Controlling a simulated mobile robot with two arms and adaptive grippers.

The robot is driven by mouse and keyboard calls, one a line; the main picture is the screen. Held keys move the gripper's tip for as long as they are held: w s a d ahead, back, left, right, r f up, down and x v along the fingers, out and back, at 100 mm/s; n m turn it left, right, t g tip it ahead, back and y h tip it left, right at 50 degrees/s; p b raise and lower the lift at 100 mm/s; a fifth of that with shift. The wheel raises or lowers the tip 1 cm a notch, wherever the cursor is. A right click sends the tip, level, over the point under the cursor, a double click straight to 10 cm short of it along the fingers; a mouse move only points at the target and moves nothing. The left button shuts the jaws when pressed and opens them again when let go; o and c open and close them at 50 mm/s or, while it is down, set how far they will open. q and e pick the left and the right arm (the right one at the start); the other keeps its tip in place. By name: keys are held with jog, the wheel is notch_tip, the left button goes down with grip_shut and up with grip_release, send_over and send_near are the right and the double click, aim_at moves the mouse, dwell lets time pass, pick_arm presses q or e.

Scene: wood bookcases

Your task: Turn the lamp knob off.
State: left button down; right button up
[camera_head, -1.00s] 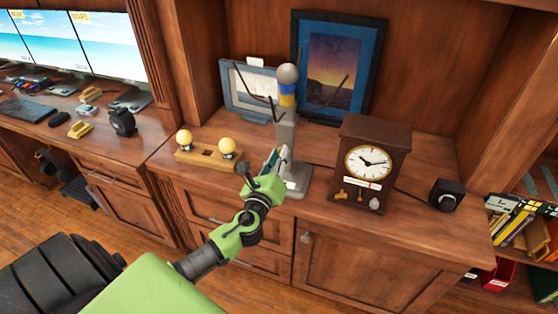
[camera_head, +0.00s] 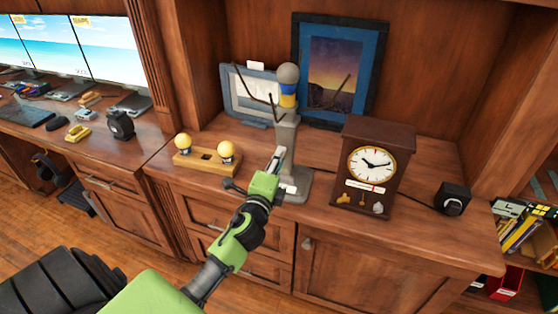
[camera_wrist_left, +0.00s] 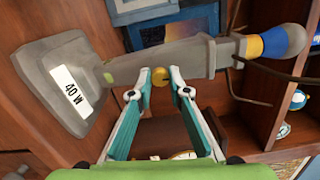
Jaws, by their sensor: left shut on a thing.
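The lamp (camera_head: 286,135) is a grey post on a flat base, with a grey bulb and a blue and yellow collar on top. In the left wrist view the lamp (camera_wrist_left: 187,59) lies sideways, with a "40 W" label on its base. A small round gold knob (camera_wrist_left: 160,78) sits on the post's side. My left gripper (camera_head: 278,157) is at the front of the post. In the left wrist view its fingertips (camera_wrist_left: 161,88) are on either side of the knob, shut on it. The knob is hidden in the head view. My right gripper is not in view.
A wooden stand (camera_head: 207,161) with two yellow bulbs is left of the lamp. A clock (camera_head: 372,163) and a small black box (camera_head: 452,198) stand to the right. Framed pictures (camera_head: 340,70) lean behind the lamp. The counter's front edge runs below my gripper.

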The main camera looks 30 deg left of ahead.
pick_arm(q)
jog(key=shift+n, duration=0.6)
jog(key=c, duration=1.9)
grip_release()
jog(key=v, duration=1.2)
